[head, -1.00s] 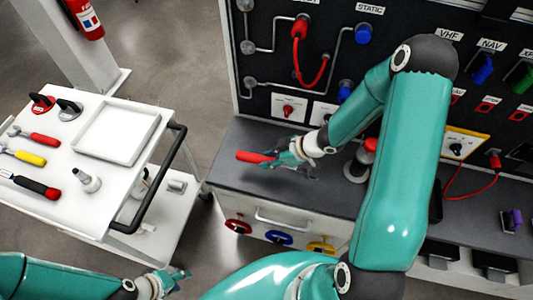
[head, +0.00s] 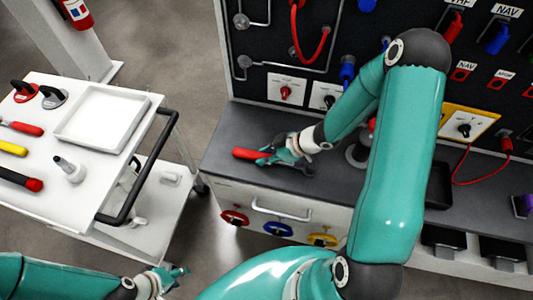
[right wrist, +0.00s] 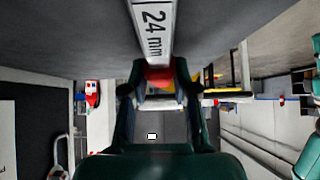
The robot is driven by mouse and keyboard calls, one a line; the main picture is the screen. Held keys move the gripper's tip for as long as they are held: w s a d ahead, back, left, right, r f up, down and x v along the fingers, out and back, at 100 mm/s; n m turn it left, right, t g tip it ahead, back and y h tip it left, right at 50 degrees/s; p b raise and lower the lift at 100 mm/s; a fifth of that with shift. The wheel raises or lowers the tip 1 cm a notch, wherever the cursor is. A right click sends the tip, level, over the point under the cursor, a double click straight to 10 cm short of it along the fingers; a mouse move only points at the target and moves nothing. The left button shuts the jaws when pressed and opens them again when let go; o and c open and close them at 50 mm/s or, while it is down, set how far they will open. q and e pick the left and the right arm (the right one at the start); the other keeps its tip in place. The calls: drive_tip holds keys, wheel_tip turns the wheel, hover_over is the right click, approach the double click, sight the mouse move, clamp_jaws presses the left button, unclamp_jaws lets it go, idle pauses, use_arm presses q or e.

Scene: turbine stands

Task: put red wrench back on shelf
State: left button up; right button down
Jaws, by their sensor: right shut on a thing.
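The red wrench (head: 248,154) is in my right gripper (head: 276,153), over the left part of the grey bench top (head: 222,140) in the head view. Its red handle points left, and its dark metal end shows to the right of the fingers. In the right wrist view my right gripper (right wrist: 158,88) is shut around the red handle, and the wrench's grey shank (right wrist: 155,32) carries a "24 mm" label. I cannot tell if the wrench touches the bench. My left gripper (head: 176,277) is empty, low in the head view; its finger opening is unclear.
A white cart (head: 75,195) on the left holds an empty white tray (head: 104,118) and several tools. A black cart handle (head: 150,166) faces the bench across a floor gap. The black panel (head: 262,52) with a red cable (head: 311,48) rises behind the bench.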

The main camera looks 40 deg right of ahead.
drive_tip(key=shift+f, duration=0.2)
drive_tip(key=c, duration=0.8)
unclamp_jaws()
drive_tip(key=shift+o, duration=0.7)
drive_tip(key=p+v, duration=0.4)
drive_tip(key=v, duration=0.1)
drive_tip(key=shift+a+r+p, duration=0.1)
drive_tip(key=shift+p, duration=0.25)
drive_tip(key=shift+p+v, duration=1)
drive_tip(key=shift+v, duration=0.05)
